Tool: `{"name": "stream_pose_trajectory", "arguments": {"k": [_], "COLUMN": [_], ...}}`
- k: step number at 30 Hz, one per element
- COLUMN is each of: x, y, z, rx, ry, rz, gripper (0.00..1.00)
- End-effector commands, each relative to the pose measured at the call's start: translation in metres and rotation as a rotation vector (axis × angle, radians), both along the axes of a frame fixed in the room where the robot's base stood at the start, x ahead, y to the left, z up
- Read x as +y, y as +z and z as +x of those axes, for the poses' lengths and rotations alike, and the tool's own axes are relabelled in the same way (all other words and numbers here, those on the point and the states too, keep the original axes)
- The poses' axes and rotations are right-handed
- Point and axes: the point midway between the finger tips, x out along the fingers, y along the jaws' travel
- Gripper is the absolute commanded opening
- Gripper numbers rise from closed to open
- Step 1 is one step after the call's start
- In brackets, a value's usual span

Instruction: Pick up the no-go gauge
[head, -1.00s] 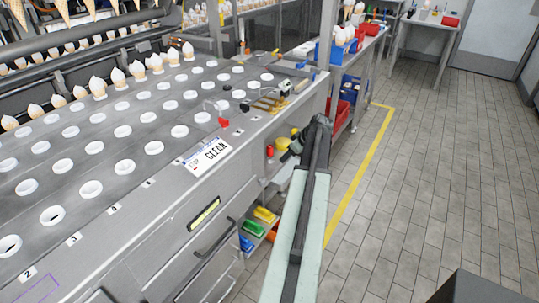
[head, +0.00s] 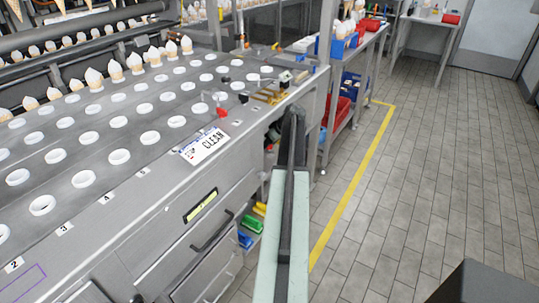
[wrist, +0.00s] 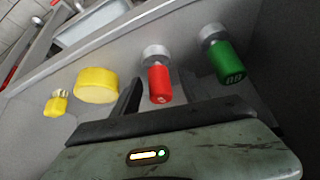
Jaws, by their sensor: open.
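In the wrist view, a red-handled gauge (wrist: 160,84) with a grey metal head looks like the no-go gauge. A green-handled gauge (wrist: 226,62) with a similar head is to its right. Both lie on a grey surface beyond my gripper (wrist: 131,96). The gripper is open, and nothing is seen held. In the head view my arm (head: 285,215) reaches to the machine's right end, and the gripper is mostly hidden there.
A large yellow cylinder (wrist: 97,85) and a small yellow piece (wrist: 56,104) lie left of the red gauge. A pale tray (wrist: 90,20) is behind. The tiled floor (head: 430,190) at right is clear.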

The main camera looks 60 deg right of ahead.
Motion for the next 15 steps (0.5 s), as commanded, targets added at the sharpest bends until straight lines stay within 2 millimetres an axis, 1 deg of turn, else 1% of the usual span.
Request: {"name": "stream_pose_trajectory", "arguments": {"k": [1,5,8,9,11,15], "x": [-0.0004,-0.0003,-0.0004,-0.0004,-0.0004,-0.0007], "y": [-0.0021,0.0005,0.0007,0.0007,0.0006,0.0008], "z": [0.0007,0.0000,-0.0001,-0.0003,-0.0004,-0.0006], "rx": [0.000,0.000,0.000,0.000,0.000,-0.001], "ry": [0.000,-0.001,-0.001,-0.001,-0.001,-0.001], "rz": [0.000,0.000,0.000,0.000,0.000,0.000], "gripper": [0.52,0.52,0.27,0.16,0.00,0.00]}}
